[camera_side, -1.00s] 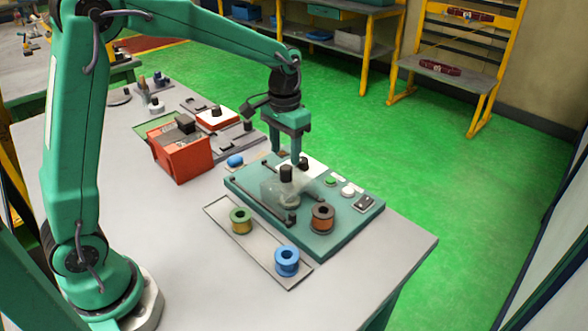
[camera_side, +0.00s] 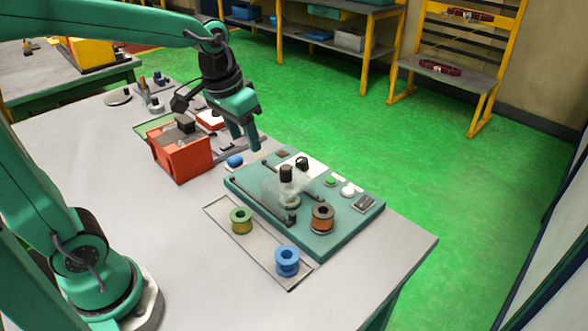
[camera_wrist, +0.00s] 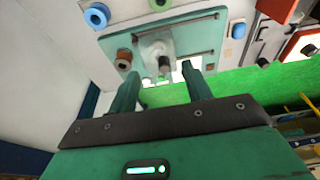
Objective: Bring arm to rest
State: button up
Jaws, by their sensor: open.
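My gripper (camera_side: 246,143) is open and empty in the side view. It hangs tilted in the air beyond the back left corner of the teal winding station (camera_side: 320,246). In the wrist view my gripper (camera_wrist: 163,90) shows two green fingers apart with nothing between them. The station also shows there (camera_wrist: 205,22), with a clear cover (camera_wrist: 152,42) around a dark-topped post (camera_wrist: 164,65). In the side view this post (camera_side: 286,174) stands upright on the station, apart from my gripper.
A copper spool (camera_side: 322,218) sits on the station. A green spool (camera_side: 240,221) and a blue spool (camera_side: 287,262) stand on a flat tray (camera_side: 225,236) in front. A red box (camera_side: 184,160) stands to the left. The front of the table is clear.

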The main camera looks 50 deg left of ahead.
jog(key=s+t, duration=0.2)
jog(key=s, duration=0.9)
jog(key=shift+s+a+r+t, duration=0.15)
jog(key=shift+s+r+t, duration=0.1)
jog(key=shift+t, duration=0.15)
